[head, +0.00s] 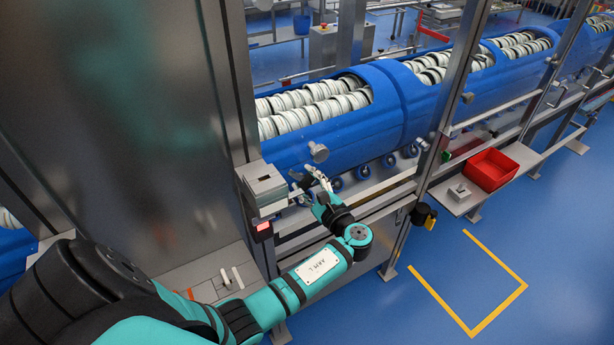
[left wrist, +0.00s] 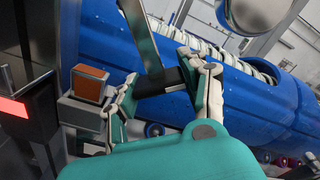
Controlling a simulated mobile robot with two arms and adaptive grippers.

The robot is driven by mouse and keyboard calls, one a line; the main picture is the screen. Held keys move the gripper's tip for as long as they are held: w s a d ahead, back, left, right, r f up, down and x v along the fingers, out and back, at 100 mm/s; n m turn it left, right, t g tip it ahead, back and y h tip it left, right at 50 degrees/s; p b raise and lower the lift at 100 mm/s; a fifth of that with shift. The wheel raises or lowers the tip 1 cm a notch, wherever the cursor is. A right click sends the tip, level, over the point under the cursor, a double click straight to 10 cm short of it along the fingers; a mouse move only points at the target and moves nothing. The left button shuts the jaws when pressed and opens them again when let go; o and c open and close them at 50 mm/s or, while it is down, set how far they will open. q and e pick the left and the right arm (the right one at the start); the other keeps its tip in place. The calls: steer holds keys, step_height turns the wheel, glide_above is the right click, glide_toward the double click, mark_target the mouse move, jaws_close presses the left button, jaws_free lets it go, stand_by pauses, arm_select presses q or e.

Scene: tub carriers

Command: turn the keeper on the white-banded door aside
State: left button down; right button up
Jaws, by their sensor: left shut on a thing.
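My left gripper (head: 309,184) is at the front of the blue machine, just right of a grey metal box. In the left wrist view its fingers (left wrist: 160,76) are shut on the dark grip of the keeper (left wrist: 158,84). A flat grey metal bar (left wrist: 143,38) runs up from that grip. In the head view the keeper (head: 299,179) is small and partly hidden by the fingers. A round metal knob (head: 318,151) stands just above the gripper. I cannot clearly make out a white band on the door. My right gripper is not in view.
Steel posts (head: 450,90) stand to the right. A red bin (head: 487,170) sits on a shelf. The blue floor inside the yellow marking (head: 490,250) is clear.

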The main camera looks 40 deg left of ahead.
arm_select(q)
steer(key=shift+m, duration=0.5)
steer(key=c, duration=0.6)
jaws_free()
steer(key=shift+c, duration=0.2)
steer(key=v, duration=1.2)
steer(key=shift+f, duration=0.1)
